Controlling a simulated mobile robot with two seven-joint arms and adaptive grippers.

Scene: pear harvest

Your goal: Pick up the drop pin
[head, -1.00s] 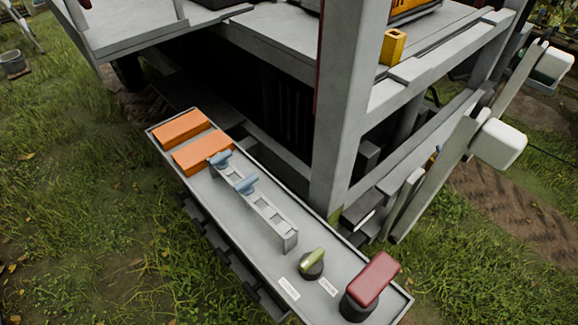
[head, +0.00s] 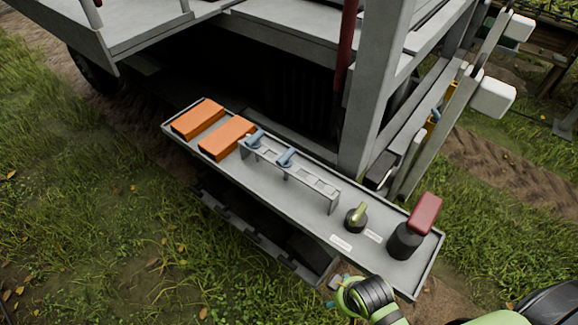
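Two blue-handled pins (head: 285,157) (head: 254,138) sit in a grey slotted rack (head: 332,200) on the long grey tray (head: 292,205). I take these for drop pins; their lower parts are hidden in the rack. Another small blue piece (head: 436,114) shows on the frame post at the right, too small to make out. My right arm comes in from the lower right. Its green and black wrist is below the tray's front edge, apart from the pins. Its fingers cannot be made out clearly. My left gripper is out of view.
Two orange blocks (head: 227,138) (head: 198,118) lie at the tray's left end. A green-topped knob (head: 357,216) and a red-topped black control (head: 405,240) stand at its right. The grey platform and its upright post (head: 375,90) rise behind. Grass lies in front.

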